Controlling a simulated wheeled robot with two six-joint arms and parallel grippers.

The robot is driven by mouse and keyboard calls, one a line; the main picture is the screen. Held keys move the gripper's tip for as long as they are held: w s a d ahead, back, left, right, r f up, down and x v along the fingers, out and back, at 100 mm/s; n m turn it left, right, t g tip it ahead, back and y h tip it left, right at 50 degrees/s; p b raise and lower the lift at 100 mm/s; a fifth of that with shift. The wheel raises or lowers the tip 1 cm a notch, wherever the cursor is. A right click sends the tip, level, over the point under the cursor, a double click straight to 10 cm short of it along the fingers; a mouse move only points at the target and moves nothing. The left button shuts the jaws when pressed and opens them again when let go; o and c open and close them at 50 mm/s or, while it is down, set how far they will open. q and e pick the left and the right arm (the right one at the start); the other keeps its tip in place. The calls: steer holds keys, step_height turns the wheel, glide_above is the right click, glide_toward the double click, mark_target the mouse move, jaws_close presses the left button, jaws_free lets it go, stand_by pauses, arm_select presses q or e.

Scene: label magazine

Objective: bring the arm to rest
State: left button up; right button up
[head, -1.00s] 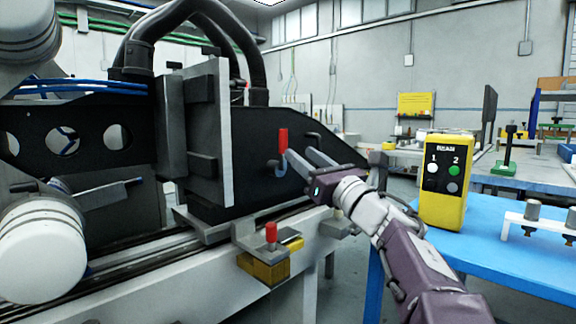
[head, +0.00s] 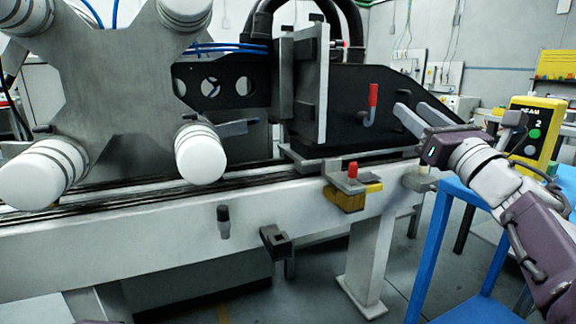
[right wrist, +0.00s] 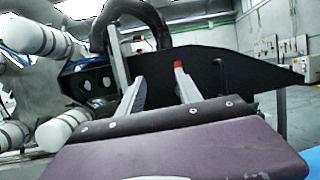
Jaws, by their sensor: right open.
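My right gripper (head: 413,106) is open and empty in the head view, its two fingers pointing up and left toward the black machine plate (head: 345,90). It is to the right of a hook with a red handle (head: 372,95), with a gap between them in the picture. In the right wrist view the open fingers (right wrist: 158,73) point at the black plate, and the red tip (right wrist: 178,64) shows by the right finger's end. My left gripper is not in view; only a small purple piece shows at the head view's bottom edge.
A white rail beam (head: 130,238) runs across the front. A red-knobbed clamp (head: 352,170) sits on it. A grey plate with white rollers (head: 200,153) stands left. A yellow button box (head: 531,136) and blue table (head: 448,190) are close to my right arm.

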steer(key=w+a+f+m+g+p, duration=0.2)
steer(key=w+a+f+m+p, duration=0.3)
steer(key=a+p, duration=0.15)
step_height(320, 180, down, 20)
steer(key=s+a+m+g+h+p, duration=0.1)
steer(key=m+g+h+p, duration=0.15)
steer(key=m, duration=0.45)
steer(key=s+r+m+g+h+p, duration=0.1)
steer(key=s+m+g+h, duration=0.1)
steer(key=m+g, duration=0.35)
steer(key=s+f+m+g+h, duration=0.1)
steer(key=s+f+m+g, duration=0.9)
steer(key=s+f+m, duration=1.25)
step_height(320, 180, up, 40)
steer(key=s+p, duration=0.2)
steer(key=p, duration=3.6)
steer(key=shift+d+f+n, duration=0.2)
steer(key=shift+f+n, duration=0.05)
steer(key=shift+n, duration=0.05)
